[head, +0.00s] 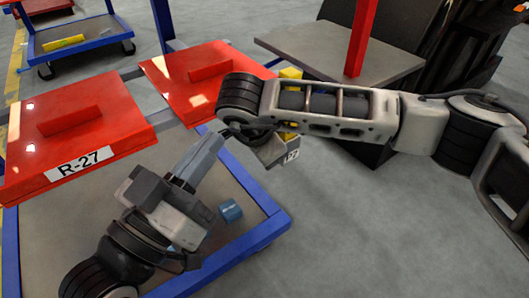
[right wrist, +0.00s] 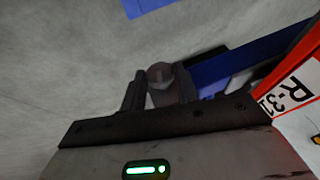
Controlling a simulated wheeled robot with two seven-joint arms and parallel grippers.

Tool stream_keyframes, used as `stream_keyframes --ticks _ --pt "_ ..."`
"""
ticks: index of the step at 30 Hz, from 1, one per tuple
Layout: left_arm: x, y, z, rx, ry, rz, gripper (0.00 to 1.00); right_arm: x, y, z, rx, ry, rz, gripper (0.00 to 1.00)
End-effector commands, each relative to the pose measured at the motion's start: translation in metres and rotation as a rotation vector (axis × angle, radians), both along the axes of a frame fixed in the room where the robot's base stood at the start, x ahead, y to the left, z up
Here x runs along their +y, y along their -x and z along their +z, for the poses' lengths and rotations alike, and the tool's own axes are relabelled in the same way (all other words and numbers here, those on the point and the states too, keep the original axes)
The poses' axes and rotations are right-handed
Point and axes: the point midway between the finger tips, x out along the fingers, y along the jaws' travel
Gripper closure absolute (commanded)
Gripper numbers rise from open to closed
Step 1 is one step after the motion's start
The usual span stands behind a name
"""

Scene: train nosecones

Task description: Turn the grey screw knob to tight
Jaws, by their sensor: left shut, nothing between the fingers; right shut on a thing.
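The grey screw knob (right wrist: 160,78) shows in the right wrist view as a round grey head between two dark fingers. My right gripper (right wrist: 160,92) is shut on it. Whether the knob is tight cannot be told. In the head view my right arm reaches in from the right, and its wrist hides the knob and most of the right gripper. My left gripper (head: 212,142) is shut and empty, its fingers pointing up and right close to the right wrist.
A red panel labelled R-27 (head: 75,165) and a second red panel (head: 180,95) stand over a blue-framed cart (head: 265,225). A small blue block (head: 230,211) lies on the cart's bed.

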Motion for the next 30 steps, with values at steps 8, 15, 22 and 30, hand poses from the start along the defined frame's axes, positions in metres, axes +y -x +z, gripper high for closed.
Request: stream_keyframes --ticks 8,15,22,30 --pt "-0.001 0.01 0.038 -0.396 -0.086 0.031 1.0 -0.003 0.003 -0.005 -0.163 -0.116 0.002 0.92" --pt "-0.002 0.017 0.051 -0.511 -0.107 0.036 1.0 -0.003 0.005 -0.003 -0.254 -0.184 0.002 0.92" --pt "-0.002 0.018 0.053 -0.529 -0.111 0.038 1.0 -0.003 0.005 -0.003 -0.292 -0.212 0.0 0.92" --pt "-0.003 0.018 0.054 -0.53 -0.111 0.038 1.0 -0.003 0.005 -0.003 -0.297 -0.214 -0.001 0.92"
